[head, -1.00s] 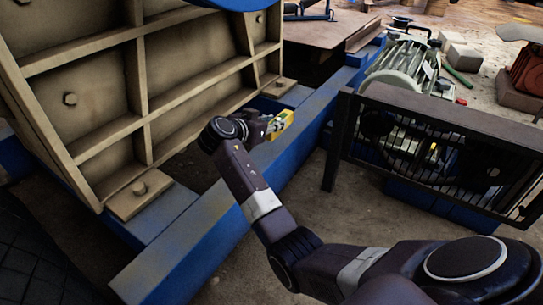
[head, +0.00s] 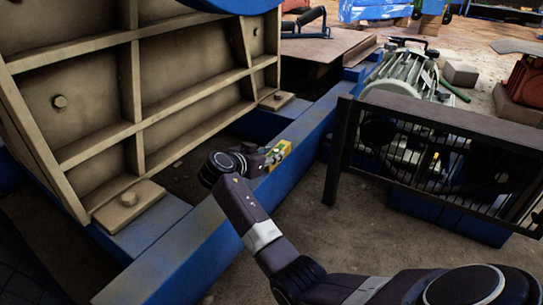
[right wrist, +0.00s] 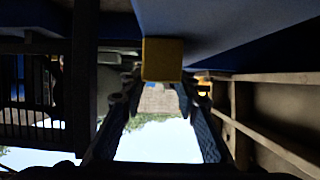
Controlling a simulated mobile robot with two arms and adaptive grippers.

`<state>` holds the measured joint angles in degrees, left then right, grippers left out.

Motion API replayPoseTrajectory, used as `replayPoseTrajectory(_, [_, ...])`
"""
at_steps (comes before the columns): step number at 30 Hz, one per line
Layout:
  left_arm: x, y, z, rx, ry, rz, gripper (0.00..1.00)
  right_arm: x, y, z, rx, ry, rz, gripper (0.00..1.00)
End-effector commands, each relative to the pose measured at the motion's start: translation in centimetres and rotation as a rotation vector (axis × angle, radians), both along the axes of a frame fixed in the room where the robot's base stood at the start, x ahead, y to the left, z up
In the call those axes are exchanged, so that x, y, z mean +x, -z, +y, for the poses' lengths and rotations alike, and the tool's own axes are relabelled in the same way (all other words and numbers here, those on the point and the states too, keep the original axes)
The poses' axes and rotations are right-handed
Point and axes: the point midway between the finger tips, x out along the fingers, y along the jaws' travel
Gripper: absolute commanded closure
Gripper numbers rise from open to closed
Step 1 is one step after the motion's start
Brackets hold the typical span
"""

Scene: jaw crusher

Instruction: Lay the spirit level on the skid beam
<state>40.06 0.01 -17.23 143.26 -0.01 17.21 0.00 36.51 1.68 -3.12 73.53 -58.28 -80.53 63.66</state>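The spirit level is a small yellow bar (head: 278,154) at the right gripper in the head view. Its yellow end (right wrist: 162,60) shows between the fingertips in the right wrist view. My right gripper (head: 268,158) is shut on it; the fingers (right wrist: 160,92) stand on either side of it. The skid beam is the long blue beam (head: 190,255) running from the lower left to the upper middle. The level is over or at its top face; I cannot tell whether they touch. The beam also fills the top of the right wrist view (right wrist: 230,30). My left gripper is not in view.
The ribbed beige crusher body (head: 185,95) stands left of the beam, with bolted feet (head: 130,203). A dark slatted guard (head: 445,150) stands close on the right, with a grey-green motor (head: 405,72) behind it. Bare ground lies between beam and guard.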

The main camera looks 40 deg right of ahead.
Motion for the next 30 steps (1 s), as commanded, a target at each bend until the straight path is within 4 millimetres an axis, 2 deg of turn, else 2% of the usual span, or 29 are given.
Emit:
replayPoseTrajectory(1, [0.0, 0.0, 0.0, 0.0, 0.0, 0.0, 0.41, 0.0, 0.0, 0.0, 0.001, 0.0, 0.0, 0.64])
replayPoseTrajectory(3, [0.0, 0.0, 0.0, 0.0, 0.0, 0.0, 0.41, 0.0, 0.0, 0.0, 0.0, 0.0, 0.0, 0.57])
replayPoseTrajectory(14, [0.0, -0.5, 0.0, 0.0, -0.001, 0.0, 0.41, -0.1, -0.3, 0.4, 0.0, -0.001, 0.0, 0.57])
replayPoseTrajectory(20, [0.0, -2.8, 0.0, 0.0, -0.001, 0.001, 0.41, -1.0, -1.6, 2.4, 0.002, -0.002, 0.001, 0.57])
replayPoseTrajectory(30, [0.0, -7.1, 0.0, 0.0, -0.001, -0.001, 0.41, -3.1, -3.9, 7.6, 0.001, -0.003, 0.002, 0.57])
